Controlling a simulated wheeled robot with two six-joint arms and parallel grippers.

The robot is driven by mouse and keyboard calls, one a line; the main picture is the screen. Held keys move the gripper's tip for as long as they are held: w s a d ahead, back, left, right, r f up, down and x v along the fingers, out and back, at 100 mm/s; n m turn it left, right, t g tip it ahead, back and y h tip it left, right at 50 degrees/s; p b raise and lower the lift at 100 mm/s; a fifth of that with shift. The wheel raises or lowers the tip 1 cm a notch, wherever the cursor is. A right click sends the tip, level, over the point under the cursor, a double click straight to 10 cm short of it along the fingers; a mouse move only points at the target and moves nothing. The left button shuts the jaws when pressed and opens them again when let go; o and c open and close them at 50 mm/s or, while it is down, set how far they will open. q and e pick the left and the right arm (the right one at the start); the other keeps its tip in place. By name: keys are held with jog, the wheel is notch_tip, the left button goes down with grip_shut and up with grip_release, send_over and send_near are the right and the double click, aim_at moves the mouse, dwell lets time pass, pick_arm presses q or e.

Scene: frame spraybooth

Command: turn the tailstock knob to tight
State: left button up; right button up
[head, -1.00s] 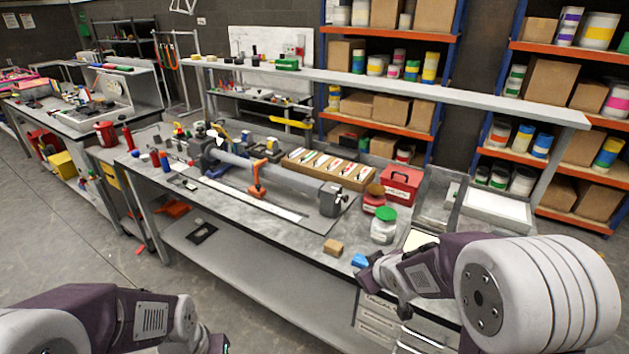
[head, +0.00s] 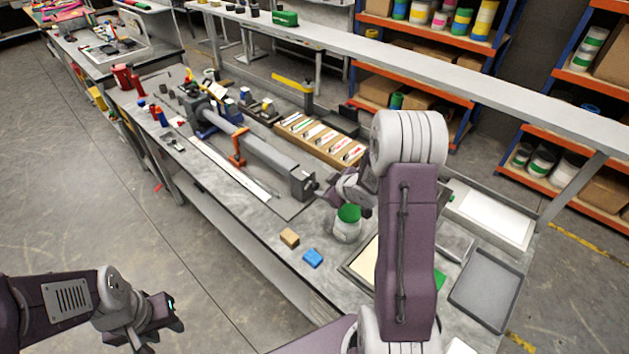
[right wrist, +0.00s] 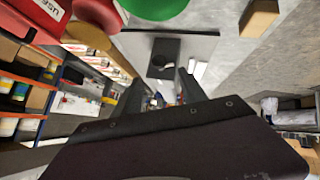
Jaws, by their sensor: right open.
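The lathe-like fixture holds a long grey tube along the bench, and the grey tailstock block (head: 302,182) is at its right end. A dark knob shape sticks out of the block's right face, partly hidden by my right gripper in the head view. My right gripper (head: 330,196) is open just right of the tailstock, above the bench. In the right wrist view, a dark block with a rounded knob shape (right wrist: 160,60) is ahead, apart from the dark fingers. My left gripper (head: 172,318) is empty, low in front of the bench; its jaw opening is unclear.
A green-lidded jar (head: 347,224) stands close below my right wrist. A wooden tray with cards (head: 320,138) sits behind the tube. A grey tray (head: 487,279) is at right.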

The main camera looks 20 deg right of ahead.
aim_at(316, 186)
jog(key=p+x, duration=0.1)
jog(key=x, duration=0.7)
jog(key=shift+d+f, duration=0.15)
jog(key=shift+d, duration=0.05)
jog(key=shift+w+a+f, duration=0.25)
jog(key=shift+w, duration=0.15)
pick_arm(q)
jog(key=shift+r, duration=0.6)
pick_arm(e)
jog(key=shift+d, duration=0.1)
